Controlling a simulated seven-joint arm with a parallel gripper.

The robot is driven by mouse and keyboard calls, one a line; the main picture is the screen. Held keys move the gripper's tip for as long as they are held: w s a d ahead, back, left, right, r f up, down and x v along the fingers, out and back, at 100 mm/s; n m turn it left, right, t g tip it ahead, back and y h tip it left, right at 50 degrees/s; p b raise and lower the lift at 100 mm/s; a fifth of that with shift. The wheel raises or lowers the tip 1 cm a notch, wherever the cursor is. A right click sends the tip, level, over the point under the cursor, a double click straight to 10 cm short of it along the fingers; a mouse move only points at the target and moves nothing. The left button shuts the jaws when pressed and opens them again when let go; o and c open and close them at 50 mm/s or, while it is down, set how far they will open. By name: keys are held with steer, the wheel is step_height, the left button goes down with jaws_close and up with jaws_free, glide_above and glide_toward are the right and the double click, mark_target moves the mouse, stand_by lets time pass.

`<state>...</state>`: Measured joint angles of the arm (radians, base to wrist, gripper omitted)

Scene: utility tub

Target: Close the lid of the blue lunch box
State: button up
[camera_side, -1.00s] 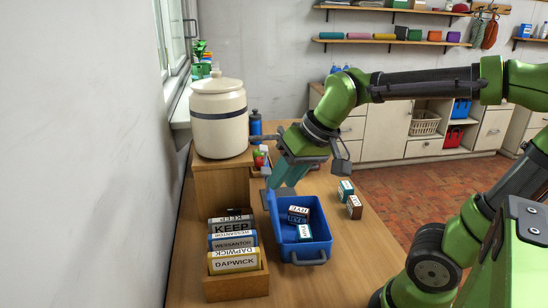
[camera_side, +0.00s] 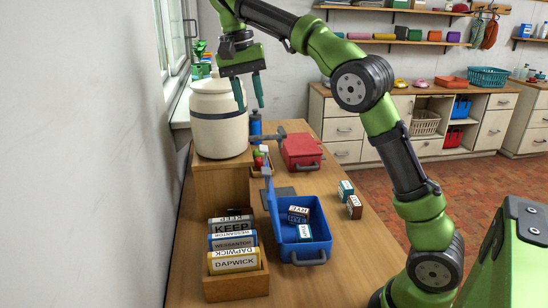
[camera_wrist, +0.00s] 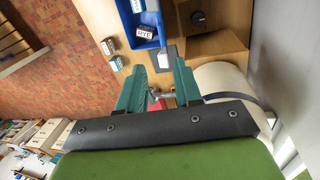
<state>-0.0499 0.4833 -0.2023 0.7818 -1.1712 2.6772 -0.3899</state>
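The blue lunch box (camera_side: 318,248) stands open on the wooden table, its handle toward the near side. Small boxes lie inside, one a dark RYE box (camera_side: 298,214) and one a white and teal box (camera_side: 304,232). My gripper (camera_side: 250,104) is raised well above the table, in front of the cream crock, with fingers apart and nothing between them. The wrist view also shows the gripper (camera_wrist: 158,70) open, with part of the blue lunch box (camera_wrist: 140,42) beyond the fingertips.
A red box (camera_side: 301,150), apparently shut, sits behind the lunch box. The cream crock (camera_side: 219,130) stands on a wooden block at left. A wooden holder (camera_side: 238,287) with labelled packets is left of the lunch box. Two small boxes (camera_side: 346,189) (camera_side: 354,207) lie at right.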

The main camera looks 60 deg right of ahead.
glide_toward(264, 163)
steer(key=s+a+f, duration=0.1)
steer(key=f, duration=0.1)
steer(key=s+f, duration=0.2)
steer(key=f, duration=0.1)
steer(key=s+a+f, duration=0.1)
steer(key=f, duration=0.1)
steer(key=shift+s+a+f, duration=0.2)
steer(key=shift+a, duration=0.2)
jaws_close()
steer(key=shift+r, duration=0.1)
stand_by(1.1)
